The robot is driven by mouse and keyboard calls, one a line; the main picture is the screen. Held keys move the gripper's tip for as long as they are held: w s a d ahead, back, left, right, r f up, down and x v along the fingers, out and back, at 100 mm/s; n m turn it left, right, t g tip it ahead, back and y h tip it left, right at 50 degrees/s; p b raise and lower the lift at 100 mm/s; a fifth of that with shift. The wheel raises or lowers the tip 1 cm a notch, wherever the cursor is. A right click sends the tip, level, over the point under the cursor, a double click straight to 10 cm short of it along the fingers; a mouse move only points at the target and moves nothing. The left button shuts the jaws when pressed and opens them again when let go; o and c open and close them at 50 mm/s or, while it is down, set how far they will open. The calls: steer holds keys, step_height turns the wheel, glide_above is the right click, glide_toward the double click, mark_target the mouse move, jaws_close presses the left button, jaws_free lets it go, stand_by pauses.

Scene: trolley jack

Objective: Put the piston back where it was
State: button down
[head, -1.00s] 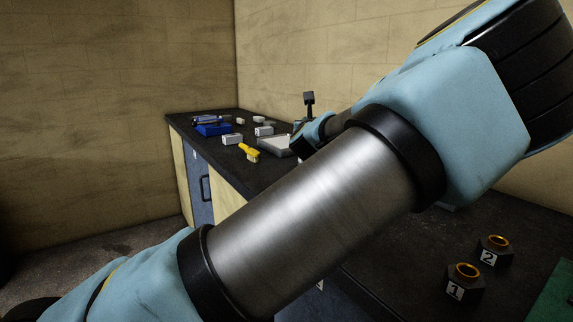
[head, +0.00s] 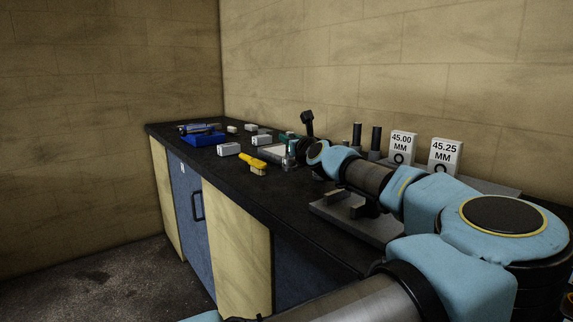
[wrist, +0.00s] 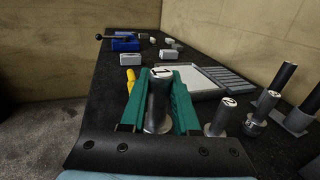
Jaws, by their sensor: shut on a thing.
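My gripper (wrist: 158,98) has teal fingers and is shut around a grey piston (wrist: 158,112) with a number label on top that looks like 1. The piston stands roughly upright between the fingers; I cannot tell whether its lower end touches the bench. In the head view my gripper is small and partly hidden by my wrist, over the middle of the black bench. A grey piston with a label 2 (wrist: 218,118) stands to the right of my gripper in the wrist view. A similar labelled piece (wrist: 262,112) stands further right.
A pale tray (wrist: 203,80) lies just beyond my gripper. A yellow brush (head: 252,162), grey blocks (head: 228,149) and a blue vise-like tool (head: 203,138) are further along the bench. Signs reading 45.00 MM (head: 402,146) and 45.25 MM (head: 445,156) stand at the wall.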

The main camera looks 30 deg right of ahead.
mark_target(292, 160)
steer(key=shift+f+p, duration=0.5)
steer(key=shift+f, duration=2.3)
steer(key=shift+f, duration=0.1)
steer(key=c, duration=0.7)
jaws_free()
steer(key=shift+f, duration=0.1)
steer(key=shift+o, duration=0.2)
